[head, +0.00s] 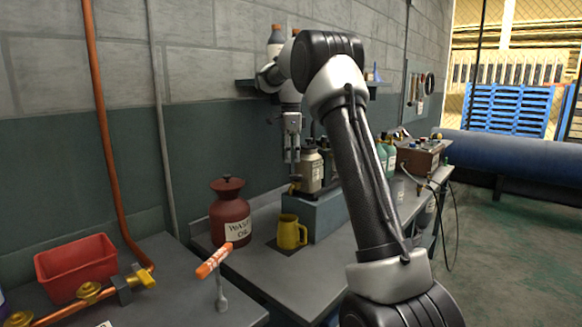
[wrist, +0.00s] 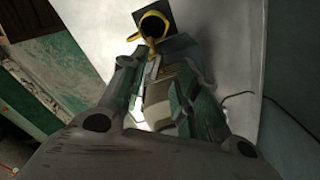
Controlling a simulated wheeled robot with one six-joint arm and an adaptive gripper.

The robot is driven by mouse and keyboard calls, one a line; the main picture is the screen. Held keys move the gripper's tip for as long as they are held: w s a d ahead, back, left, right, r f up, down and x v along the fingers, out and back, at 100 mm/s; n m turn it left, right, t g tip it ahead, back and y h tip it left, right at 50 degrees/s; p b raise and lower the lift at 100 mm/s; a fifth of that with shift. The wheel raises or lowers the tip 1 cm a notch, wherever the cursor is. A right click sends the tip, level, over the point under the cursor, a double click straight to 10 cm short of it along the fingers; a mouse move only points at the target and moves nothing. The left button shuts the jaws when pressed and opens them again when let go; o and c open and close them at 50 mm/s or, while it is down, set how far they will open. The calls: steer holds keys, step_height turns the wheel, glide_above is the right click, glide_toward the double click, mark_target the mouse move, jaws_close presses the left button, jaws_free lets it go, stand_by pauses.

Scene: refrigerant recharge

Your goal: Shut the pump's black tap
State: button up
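The pump (head: 311,172) is a beige-grey body on a blue-grey block (head: 325,216) on the bench. Its small dark tap (head: 295,181) sticks out low on the pump's left side, above a yellow jug (head: 288,234). My gripper (head: 292,160) points down, with its fingertips just above the tap, very close to it. I cannot tell whether they touch it. The yellow jug (wrist: 153,26) shows beyond the fingertips. Whether the fingers are shut is unclear.
A dark red waste oil can (head: 229,208) stands left of the jug. A shelf with bottles (head: 276,42) hangs on the wall behind my arm. More bottles and a brown box (head: 420,157) stand to the right. A red bin (head: 76,265) and copper pipe lie at left.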

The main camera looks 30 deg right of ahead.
mark_target(296, 178)
step_height(296, 178, down, 7)
steer(key=shift+r, duration=0.15)
steer(key=shift+c, duration=0.4)
jaws_close()
